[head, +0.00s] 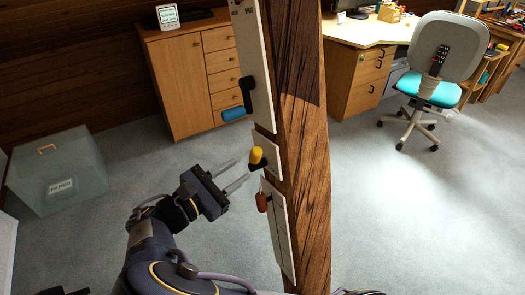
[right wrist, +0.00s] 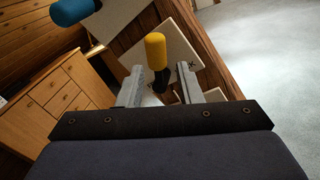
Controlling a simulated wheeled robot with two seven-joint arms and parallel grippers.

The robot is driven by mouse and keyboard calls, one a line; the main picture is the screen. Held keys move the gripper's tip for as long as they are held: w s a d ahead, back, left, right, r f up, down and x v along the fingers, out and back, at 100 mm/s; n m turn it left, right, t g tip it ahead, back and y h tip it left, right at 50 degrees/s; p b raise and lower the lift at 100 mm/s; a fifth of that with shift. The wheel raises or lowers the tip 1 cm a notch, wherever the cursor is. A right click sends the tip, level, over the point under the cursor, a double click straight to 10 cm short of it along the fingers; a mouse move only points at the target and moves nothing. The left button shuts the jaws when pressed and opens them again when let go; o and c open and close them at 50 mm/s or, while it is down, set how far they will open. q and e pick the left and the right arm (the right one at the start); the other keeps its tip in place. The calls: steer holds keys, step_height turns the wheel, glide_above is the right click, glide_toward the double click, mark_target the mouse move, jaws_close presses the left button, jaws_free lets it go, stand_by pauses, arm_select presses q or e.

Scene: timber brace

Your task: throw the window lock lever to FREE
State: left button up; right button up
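A timber post (head: 304,130) carries several white plates with levers. On the middle plate a short lever with a yellow knob (head: 256,155) points up and a little left. It also shows in the right wrist view (right wrist: 156,52), with a dark stem and a partly covered letter beside it on the plate. Which lever is the window lock, and any FREE mark, I cannot read. My right gripper (head: 245,172) is open, just left of the yellow lever. In the right wrist view the stem appears between its fingertips (right wrist: 163,82); contact cannot be told.
A blue-handled lever (head: 233,113) sits above on the upper plate (head: 255,60). A brown-orange tag or handle (head: 262,202) hangs at the lower plate (head: 281,235). A wooden cabinet (head: 175,85), clear box (head: 60,170), desk and chair (head: 440,60) stand behind. Carpet is free at right.

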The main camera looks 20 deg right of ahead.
mark_target(252, 159)
steer(key=shift+w+r, duration=0.2)
steer(key=x, duration=0.7)
steer(key=shift+w+d, duration=0.1)
jaws_close()
